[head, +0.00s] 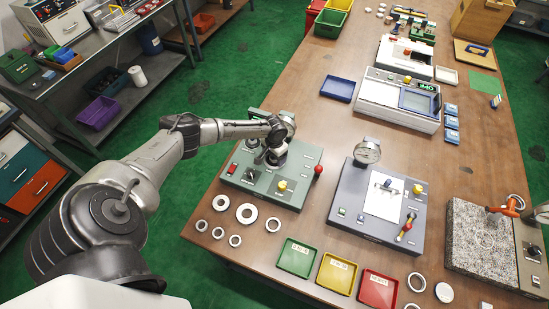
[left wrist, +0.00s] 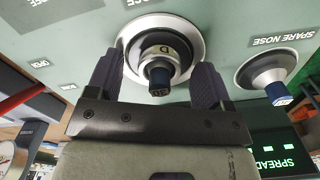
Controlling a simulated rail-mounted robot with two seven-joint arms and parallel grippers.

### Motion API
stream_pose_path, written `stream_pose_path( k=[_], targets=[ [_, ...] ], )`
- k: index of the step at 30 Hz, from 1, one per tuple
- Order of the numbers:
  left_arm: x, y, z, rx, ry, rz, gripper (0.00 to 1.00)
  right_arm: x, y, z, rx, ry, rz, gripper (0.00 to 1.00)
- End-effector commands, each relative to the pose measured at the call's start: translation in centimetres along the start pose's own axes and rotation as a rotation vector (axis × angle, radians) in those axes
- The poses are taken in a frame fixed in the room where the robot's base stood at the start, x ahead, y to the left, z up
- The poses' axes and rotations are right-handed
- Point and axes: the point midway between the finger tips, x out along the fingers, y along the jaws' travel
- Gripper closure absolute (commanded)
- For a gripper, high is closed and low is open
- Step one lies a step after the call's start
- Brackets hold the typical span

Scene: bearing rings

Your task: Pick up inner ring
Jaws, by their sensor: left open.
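In the left wrist view, a pale metal ring or flange (left wrist: 192,32) surrounds a dark round nose (left wrist: 158,46) with a blue tip on a grey-green panel. My left gripper (left wrist: 160,68) is open, its two dark fingers on either side of this nose. I cannot tell whether they touch the ring. In the head view, my left gripper (head: 272,155) is over the grey-green machine (head: 285,193), and the arm hides part of it. Several loose metal rings, including a larger one (head: 247,213), lie on the table left of the trays. My right gripper is not seen.
A spare nose (left wrist: 266,72) stands beside the held-around nose. Green (head: 296,258), yellow (head: 337,273) and red (head: 378,289) trays line the front edge. A grey gauge station (head: 345,211) and a granite block (head: 470,235) stand to the right.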

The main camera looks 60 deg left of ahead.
Motion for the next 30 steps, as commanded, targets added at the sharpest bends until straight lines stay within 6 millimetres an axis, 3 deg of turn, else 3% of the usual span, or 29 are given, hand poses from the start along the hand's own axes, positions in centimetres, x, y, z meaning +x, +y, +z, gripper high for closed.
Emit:
stream_pose_path(
  k=[2,18,30],
  targets=[
    [0.0,0.0,0.0,0.000,0.000,0.000,0.32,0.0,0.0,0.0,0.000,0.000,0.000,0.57],
    [0.0,0.0,0.0,0.000,0.000,0.000,0.83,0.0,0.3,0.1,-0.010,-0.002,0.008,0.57],
    [-1.1,-0.1,0.0,0.000,0.001,-0.001,0.85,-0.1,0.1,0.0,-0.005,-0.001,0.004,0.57]
  ],
)
